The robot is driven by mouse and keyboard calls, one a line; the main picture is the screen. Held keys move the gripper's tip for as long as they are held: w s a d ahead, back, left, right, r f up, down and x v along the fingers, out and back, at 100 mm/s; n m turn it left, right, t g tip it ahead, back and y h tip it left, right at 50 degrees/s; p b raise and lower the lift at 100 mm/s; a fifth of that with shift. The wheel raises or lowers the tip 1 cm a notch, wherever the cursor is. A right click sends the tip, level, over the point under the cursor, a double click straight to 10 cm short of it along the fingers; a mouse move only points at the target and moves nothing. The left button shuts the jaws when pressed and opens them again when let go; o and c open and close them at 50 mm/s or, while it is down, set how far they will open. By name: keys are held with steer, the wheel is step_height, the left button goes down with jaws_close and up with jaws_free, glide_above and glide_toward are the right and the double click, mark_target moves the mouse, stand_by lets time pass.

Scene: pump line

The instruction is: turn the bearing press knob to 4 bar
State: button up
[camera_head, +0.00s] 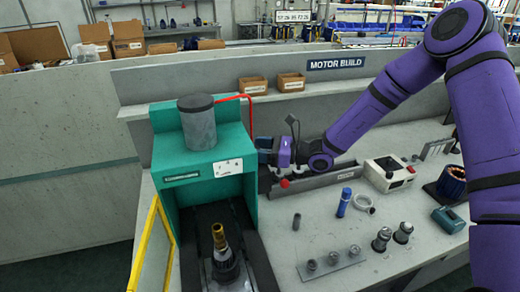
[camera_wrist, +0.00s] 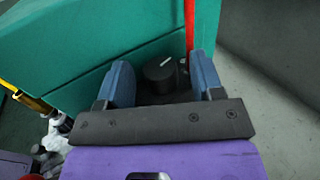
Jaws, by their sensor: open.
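The bearing press (camera_head: 200,150) is a teal machine with a grey cylinder (camera_head: 198,122) on top, at the left of the bench in the head view. Its dark knob (camera_wrist: 160,72), with a white pointer line, shows in the wrist view on the press's side. My gripper (camera_wrist: 163,82) is open, with one blue finger on each side of the knob. I cannot tell whether the fingers touch it. In the head view my gripper (camera_head: 268,150) is at the press's right side, and the knob is hidden there. The scale marks cannot be read.
A red hose (camera_head: 236,97) runs down the press's right side. A shaft (camera_head: 222,250) stands in the press opening. A yellow guard (camera_head: 143,245) is at its left. A long grey tray (camera_head: 318,178), a blue bottle (camera_head: 344,202) and a white box (camera_head: 388,174) are to the right.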

steer(key=shift+n+g, duration=0.3)
steer(key=shift+g, duration=0.2)
steer(key=n+g, duration=0.1)
steer(key=g, duration=0.1)
steer(key=n+g, duration=0.1)
steer(key=g, duration=0.1)
steer(key=n+g, duration=0.2)
steer(key=shift+w, duration=0.3)
steer(key=n+g, duration=0.1)
steer(key=g, duration=0.1)
steer(key=n+g+h, duration=0.1)
steer(key=g, duration=0.1)
steer(key=n+g+h, duration=0.1)
steer(key=shift+w+a+n+g, duration=0.2)
steer(key=shift+w+n+g, duration=0.1)
steer(key=shift+n+g, duration=0.1)
steer(key=shift+w+d+n+g+h, duration=0.15)
steer(key=shift+n+g+h, duration=0.15)
steer(key=shift+n+g, duration=0.15)
steer(key=v, duration=1)
steer(key=shift+d, duration=0.3)
